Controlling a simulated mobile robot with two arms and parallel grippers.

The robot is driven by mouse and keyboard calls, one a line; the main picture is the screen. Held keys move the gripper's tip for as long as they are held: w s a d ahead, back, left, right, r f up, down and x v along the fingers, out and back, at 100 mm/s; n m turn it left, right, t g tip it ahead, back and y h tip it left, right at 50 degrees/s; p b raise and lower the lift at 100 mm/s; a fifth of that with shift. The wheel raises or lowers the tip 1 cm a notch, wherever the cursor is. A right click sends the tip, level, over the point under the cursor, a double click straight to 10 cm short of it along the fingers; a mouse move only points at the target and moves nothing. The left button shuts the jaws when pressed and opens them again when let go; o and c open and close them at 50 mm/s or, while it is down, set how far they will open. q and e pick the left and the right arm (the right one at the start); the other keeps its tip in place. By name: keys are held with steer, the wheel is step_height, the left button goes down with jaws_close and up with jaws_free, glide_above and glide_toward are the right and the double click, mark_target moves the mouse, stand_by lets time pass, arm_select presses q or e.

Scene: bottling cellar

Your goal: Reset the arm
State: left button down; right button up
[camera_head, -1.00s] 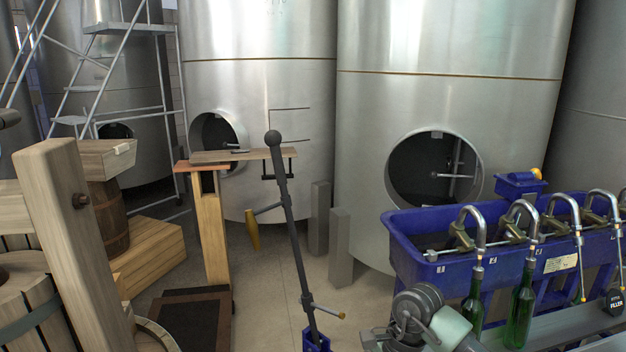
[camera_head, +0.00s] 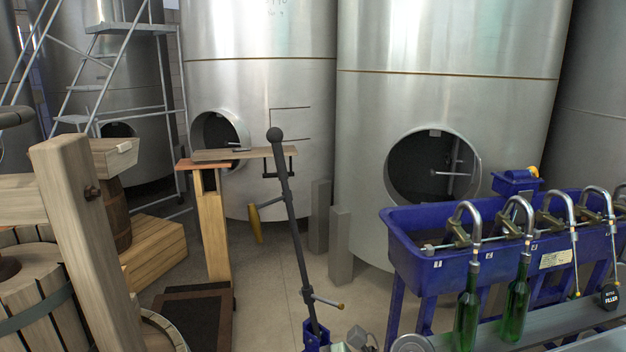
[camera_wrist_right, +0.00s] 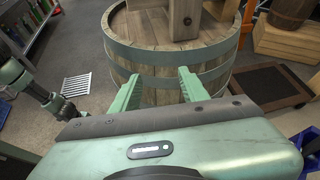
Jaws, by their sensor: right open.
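My right gripper (camera_wrist_right: 158,77) is open in the right wrist view. Its two green fingers are apart with nothing between them. Beyond the fingers stands a round wooden tub (camera_wrist_right: 150,58) with grey-green bands; I cannot tell how far away it is. My left gripper is in neither view that I can make out.
A blue bottle filler (camera_head: 440,270) with curved spouts and green bottles (camera_head: 467,318) stands at the right. A corking stand with a dark lever (camera_head: 293,225) is in the middle. A wooden press (camera_head: 80,240) is at the left. Steel tanks (camera_head: 440,100) line the back.

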step_height(320, 180, up, 13)
steer(key=w+m+t+y, duration=0.3)
steer(key=m+t+y, duration=0.5)
steer(key=m, duration=0.5)
steer(key=w+d+r+m+t+h, duration=0.2)
steer(key=w+d+m+t+h, duration=0.1)
steer(key=d+m+t+h, duration=0.75)
steer(key=s+d+f+m+g+h, duration=0.1)
steer(key=d+f+m+g+h, duration=0.1)
steer(key=d+f+m+h, duration=1.4)
steer(key=s+f+m+g+y, duration=0.5)
steer(key=s+f+m+g, duration=0.25)
steer(key=s+m, duration=0.3)
steer(key=s+a+f+m+g, duration=0.1)
steer(key=s+f+m+g, duration=0.2)
steer(key=s, duration=0.5)
steer(key=s+f+g, duration=0.3)
steer(key=s+f, duration=0.2)
steer(key=s, duration=0.2)
step_height(320, 180, down, 26)
steer(key=s, duration=0.2)
steer(key=s+d+f+g, duration=0.2)
steer(key=s+f, duration=1.3)
steer(key=s, duration=0.1)
steer(key=shift+s+d+f+y, duration=0.25)
steer(key=shift+d+y, duration=0.1)
steer(key=shift+d, duration=0.05)
